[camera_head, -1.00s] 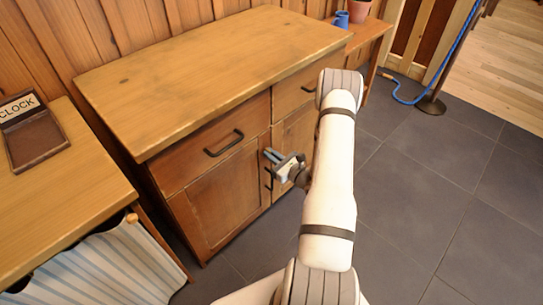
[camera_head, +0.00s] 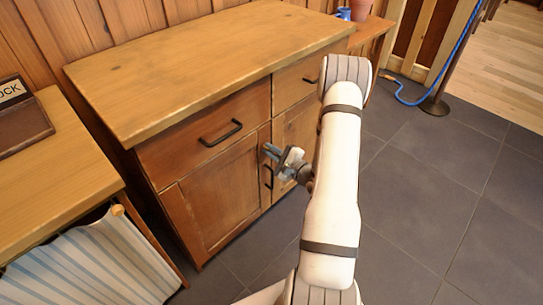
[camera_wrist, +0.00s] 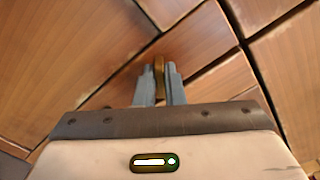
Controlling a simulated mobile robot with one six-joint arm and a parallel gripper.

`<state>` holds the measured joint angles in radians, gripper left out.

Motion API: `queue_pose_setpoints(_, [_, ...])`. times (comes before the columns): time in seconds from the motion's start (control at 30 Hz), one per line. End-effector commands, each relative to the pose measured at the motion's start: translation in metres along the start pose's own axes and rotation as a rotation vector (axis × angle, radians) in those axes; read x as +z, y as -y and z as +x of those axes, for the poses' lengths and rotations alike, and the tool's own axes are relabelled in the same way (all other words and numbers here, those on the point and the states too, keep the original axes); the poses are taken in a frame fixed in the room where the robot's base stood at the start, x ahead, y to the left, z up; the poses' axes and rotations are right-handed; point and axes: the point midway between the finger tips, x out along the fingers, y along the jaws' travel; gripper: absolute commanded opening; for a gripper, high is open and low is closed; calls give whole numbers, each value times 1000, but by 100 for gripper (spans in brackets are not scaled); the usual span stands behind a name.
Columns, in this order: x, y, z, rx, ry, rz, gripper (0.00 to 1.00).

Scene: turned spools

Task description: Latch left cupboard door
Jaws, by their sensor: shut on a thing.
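The left cupboard door (camera_head: 217,195) is a wooden panel below a drawer and looks shut. A dark handle (camera_head: 268,178) is at its right edge. My gripper (camera_head: 272,153) is at the door's upper right corner, near the centre post. In the wrist view my gripper (camera_wrist: 158,84) is shut on a small brass-brown latch piece (camera_wrist: 158,68), which stands upright between the two grey fingers. The fingers hide part of it, and the head view does not show it clearly.
The left drawer (camera_head: 205,135) with a black pull is above the door. A side table (camera_head: 60,190) with a striped cloth (camera_head: 90,265) stands at left. A blue rope (camera_head: 440,75) on a post is at back right. Grey floor (camera_head: 430,200) is clear at right.

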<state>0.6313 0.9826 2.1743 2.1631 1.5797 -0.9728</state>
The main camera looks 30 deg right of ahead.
Motion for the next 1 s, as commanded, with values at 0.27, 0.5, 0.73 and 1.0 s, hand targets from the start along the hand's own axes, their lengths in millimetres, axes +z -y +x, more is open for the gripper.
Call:
queue_pose_setpoints(0.27, [-3, -6, 0, -1, 1, -258, 0])
queue_pose_setpoints(0.5, [-3, -6, 0, 0, 1, -444, 0])
queue_pose_setpoints(0.73, [-2, -5, 0, 0, 1, -560, 0])
queue_pose_setpoints(1.0, [-1, -4, 0, 2, 1, -619, 0])
